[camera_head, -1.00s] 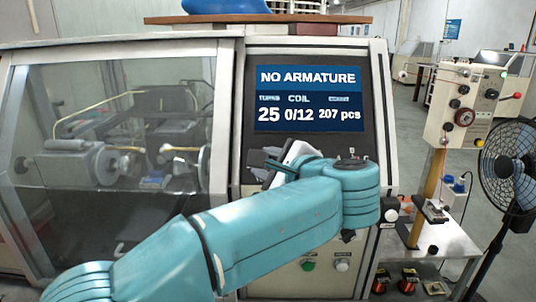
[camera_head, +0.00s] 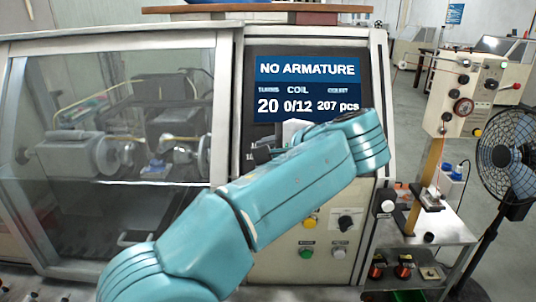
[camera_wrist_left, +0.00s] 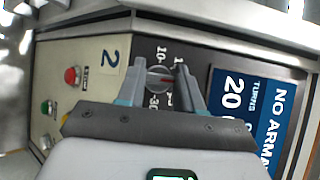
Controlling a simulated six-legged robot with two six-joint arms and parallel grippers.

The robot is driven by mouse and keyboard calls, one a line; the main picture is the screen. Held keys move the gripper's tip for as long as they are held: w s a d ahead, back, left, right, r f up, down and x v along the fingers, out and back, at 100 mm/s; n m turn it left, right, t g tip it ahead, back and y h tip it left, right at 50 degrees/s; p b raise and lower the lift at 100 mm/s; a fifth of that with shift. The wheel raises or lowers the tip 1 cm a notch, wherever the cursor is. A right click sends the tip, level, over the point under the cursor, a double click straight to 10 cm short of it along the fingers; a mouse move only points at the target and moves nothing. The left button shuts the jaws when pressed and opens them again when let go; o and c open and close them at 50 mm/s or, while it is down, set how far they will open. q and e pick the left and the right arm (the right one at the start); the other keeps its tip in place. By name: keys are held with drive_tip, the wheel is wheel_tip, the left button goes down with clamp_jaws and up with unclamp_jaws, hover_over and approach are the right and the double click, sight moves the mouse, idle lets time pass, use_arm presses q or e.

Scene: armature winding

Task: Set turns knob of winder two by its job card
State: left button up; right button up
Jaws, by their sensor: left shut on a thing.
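Winder two's display (camera_head: 306,90) reads NO ARMATURE, turns 20, coil 0/12, 207 pcs. The turns knob (camera_wrist_left: 158,76) is a small round knob on the dark panel in the left wrist view, with 10 and 30 printed near it. My left gripper (camera_wrist_left: 160,80) is shut on this knob, one finger on each side. I see no job card. My right gripper is out of view.
The winder's glass guard (camera_head: 110,120) is on the left, with machinery behind it. Lower on the front are a yellow button (camera_head: 310,222), a black selector (camera_head: 346,222) and a green button (camera_head: 306,252). A fan (camera_head: 508,160) and a tensioner post (camera_head: 430,180) stand on the right.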

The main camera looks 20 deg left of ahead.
use_arm(q)
drive_tip(key=shift+r, duration=0.1)
drive_tip(key=o, duration=1)
drive_tip(key=shift+s, duration=0.15)
drive_tip(key=shift+o, duration=0.2)
